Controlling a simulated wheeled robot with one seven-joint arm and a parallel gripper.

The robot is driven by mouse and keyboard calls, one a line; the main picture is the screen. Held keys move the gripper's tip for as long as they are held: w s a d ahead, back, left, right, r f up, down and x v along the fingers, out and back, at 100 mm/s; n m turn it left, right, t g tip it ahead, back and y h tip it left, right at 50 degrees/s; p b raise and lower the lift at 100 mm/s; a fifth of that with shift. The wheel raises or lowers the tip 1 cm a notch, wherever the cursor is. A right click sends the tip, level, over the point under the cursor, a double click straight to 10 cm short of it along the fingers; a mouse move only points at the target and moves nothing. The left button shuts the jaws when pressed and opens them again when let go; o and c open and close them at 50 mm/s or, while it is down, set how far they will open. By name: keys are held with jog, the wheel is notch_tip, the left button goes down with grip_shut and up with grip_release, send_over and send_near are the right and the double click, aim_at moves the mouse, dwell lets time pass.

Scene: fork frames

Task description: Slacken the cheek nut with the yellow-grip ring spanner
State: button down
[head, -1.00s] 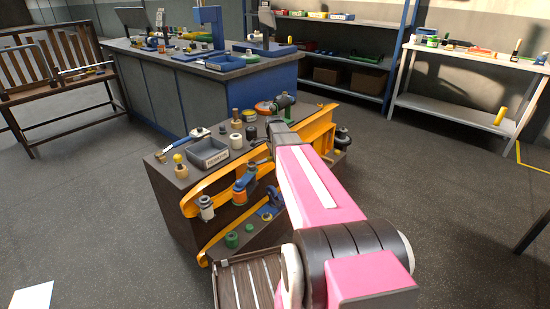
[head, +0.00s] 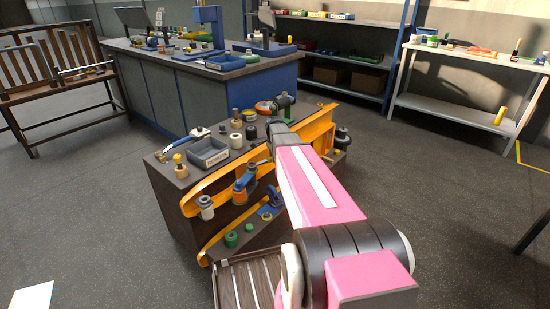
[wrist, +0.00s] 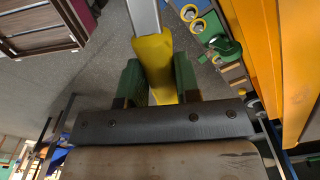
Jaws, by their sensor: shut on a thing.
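My gripper (wrist: 158,80) shows in the wrist view, its two green fingers shut on the yellow grip of the ring spanner (wrist: 152,50). The spanner's bare metal shank runs from the grip out of the top of the picture, so its ring end is out of view. In the head view my pink arm reaches over the right part of the dark block, and the gripper and spanner are hidden behind it. I cannot pick out the cheek nut with certainty in either view.
The dark block (head: 172,207) carries orange beams (head: 205,187), a grey tray (head: 207,153) and several small fittings. In the wrist view an orange beam (wrist: 262,50) is close on the right, with green and blue fittings beside it. A blue-grey workbench (head: 160,85) stands behind. Open floor lies left.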

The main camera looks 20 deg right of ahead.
jog(key=shift+f, duration=0.85)
dwell(0.3)
jog(key=c, duration=1.4)
grip_release()
grip_shut()
jog(key=shift+w+a+n, duration=0.2)
jog(key=shift+w+n, duration=0.8)
jog(key=shift+w, duration=0.05)
jog(key=shift+w+a+n, duration=0.2)
jog(key=shift+w+n, duration=0.3)
jog(key=shift+n, duration=0.05)
jog(key=shift+w+a+n, duration=0.15)
jog(key=shift+w+n, duration=0.35)
jog(key=shift+n, duration=0.05)
jog(key=shift+w+a+n, duration=0.4)
jog(key=shift+w+n, duration=0.2)
jog(key=shift+n, duration=0.15)
jog(key=shift+w+a+n, duration=0.4)
jog(key=shift+w+n, duration=0.2)
jog(key=shift+n, duration=0.15)
jog(key=shift+s, duration=0.1)
dwell(0.3)
